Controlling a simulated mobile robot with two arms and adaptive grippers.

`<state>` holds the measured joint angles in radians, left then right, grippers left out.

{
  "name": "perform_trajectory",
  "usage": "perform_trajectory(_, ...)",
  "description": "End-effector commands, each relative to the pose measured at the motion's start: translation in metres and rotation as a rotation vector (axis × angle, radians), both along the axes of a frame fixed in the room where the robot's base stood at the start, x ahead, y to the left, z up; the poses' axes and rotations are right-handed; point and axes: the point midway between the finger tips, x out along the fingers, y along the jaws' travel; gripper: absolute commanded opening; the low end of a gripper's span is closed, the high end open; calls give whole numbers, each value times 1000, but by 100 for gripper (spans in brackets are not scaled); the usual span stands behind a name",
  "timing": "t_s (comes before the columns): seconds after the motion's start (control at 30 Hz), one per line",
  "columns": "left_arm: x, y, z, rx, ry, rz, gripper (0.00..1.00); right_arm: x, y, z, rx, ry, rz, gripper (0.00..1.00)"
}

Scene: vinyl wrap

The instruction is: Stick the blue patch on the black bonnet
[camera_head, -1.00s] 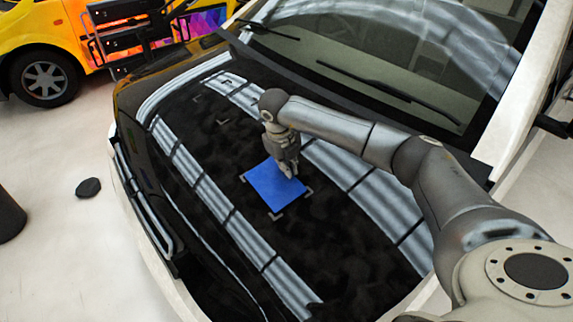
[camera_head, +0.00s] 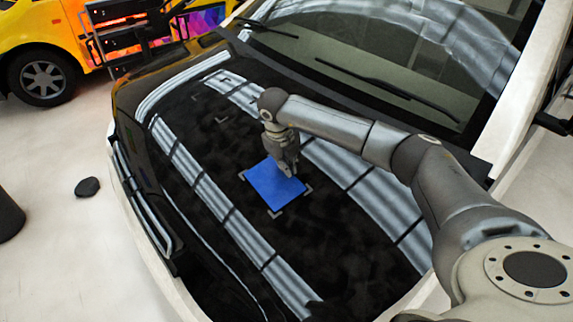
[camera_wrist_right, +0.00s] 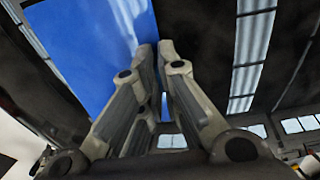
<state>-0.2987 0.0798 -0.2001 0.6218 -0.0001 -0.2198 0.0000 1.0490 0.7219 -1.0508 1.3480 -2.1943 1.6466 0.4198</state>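The blue patch (camera_head: 273,188) lies flat on the black bonnet (camera_head: 335,235), inside a set of pale corner marks. My right gripper (camera_head: 290,173) points down at the patch's upper right edge, with its fingertips at or just above the surface. In the right wrist view, the fingers (camera_wrist_right: 157,48) are nearly together, with nothing visible gripped between them. The patch (camera_wrist_right: 85,45) fills the upper left there, its edge running by the fingertips. Whether the fingertips touch the patch is unclear. My left gripper is not in view.
Another set of corner marks (camera_head: 221,121) is on the bonnet farther up and left. The windscreen (camera_head: 385,60) and wipers lie beyond the bonnet. A yellow vehicle (camera_head: 35,30) stands at the upper left. A small dark object (camera_head: 87,187) lies on the pale floor.

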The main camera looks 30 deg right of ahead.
Motion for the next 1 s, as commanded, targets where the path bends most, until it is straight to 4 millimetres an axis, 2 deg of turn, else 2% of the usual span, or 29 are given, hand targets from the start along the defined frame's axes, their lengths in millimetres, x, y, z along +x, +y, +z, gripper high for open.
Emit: perform_trajectory(1.0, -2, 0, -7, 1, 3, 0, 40, 0, -1, -7, 0, 1, 0, 0)
